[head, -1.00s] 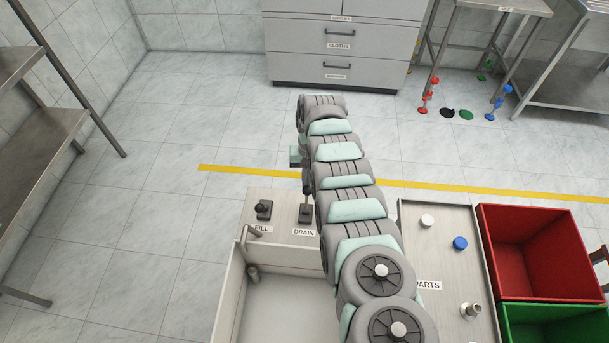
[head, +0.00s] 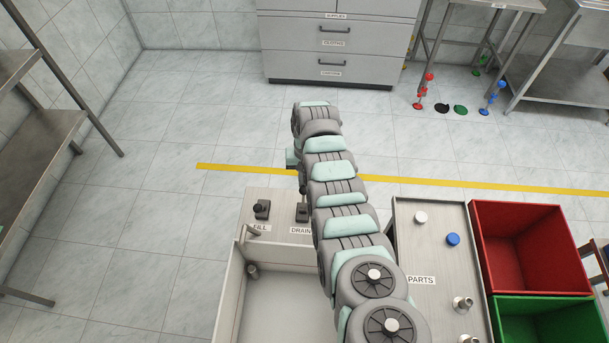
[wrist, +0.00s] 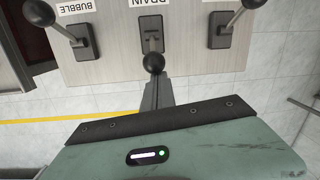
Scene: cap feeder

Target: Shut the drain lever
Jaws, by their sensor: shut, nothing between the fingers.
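The drain lever has a dark base (head: 302,212) behind its DRAIN label in the head view, and my arm partly covers the label. In the wrist view the lever's black ball knob (wrist: 154,63) stands at the centre, with its short-looking shaft running to the base plate. My gripper's grey fingers (wrist: 154,92) are shut and empty, right beside the knob. I cannot tell whether they touch it. In the head view the gripper is mostly hidden by my arm.
The fill lever (head: 261,209) stands left of the drain lever. The bubble lever (wrist: 70,33) is on its other side in the wrist view. A basin (head: 285,290) lies in front. A parts tray (head: 410,255), red bin (head: 520,250) and green bin (head: 550,318) are at right.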

